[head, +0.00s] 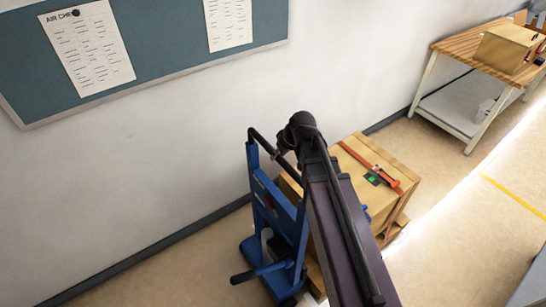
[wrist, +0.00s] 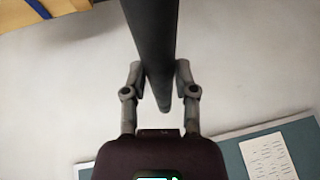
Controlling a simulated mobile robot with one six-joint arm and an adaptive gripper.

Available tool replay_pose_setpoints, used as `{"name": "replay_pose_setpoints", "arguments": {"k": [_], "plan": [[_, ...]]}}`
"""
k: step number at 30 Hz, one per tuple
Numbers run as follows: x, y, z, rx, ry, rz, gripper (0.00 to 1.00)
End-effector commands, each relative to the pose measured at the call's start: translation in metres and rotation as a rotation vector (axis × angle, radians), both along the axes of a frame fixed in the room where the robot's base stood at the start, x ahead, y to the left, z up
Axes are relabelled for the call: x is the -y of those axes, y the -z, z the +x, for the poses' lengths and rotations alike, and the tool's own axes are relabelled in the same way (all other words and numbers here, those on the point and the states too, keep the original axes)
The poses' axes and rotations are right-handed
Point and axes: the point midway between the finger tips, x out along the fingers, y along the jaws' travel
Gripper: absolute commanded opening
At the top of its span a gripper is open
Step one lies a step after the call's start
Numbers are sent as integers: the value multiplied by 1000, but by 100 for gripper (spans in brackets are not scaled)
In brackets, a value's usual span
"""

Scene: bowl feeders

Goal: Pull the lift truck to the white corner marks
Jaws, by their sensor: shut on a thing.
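The blue lift truck (head: 262,195) stands upright on the floor near the wall, partly hidden behind my arm. Its black handle bar (head: 262,141) runs along the top of the blue frame. In the wrist view my gripper (wrist: 160,78) has one finger on each side of the dark bar (wrist: 150,30) and is shut on it. A light brown box (head: 358,150) with an orange strap is at the truck's right side, close against it. The white corner marks do not show in either view.
A wooden-topped bench (head: 462,48) with a box (head: 506,47) on it stands at the upper right. A blue-green notice board (head: 160,45) hangs on the wall. The floor is open at the right, with a yellow line (head: 512,196) and a bright light strip.

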Motion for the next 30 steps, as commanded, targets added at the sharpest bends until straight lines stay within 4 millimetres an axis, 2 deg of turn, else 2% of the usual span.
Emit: {"name": "replay_pose_setpoints", "arguments": {"k": [2, 3, 6, 30], "plan": [[-9, 1, -8, -16, -14, 19, 0], [-10, 1, -8, -18, -16, 20, 43], [-10, 1, -8, -17, -16, 22, 71], [-5, 0, -5, -11, -8, 15, 71]]}}
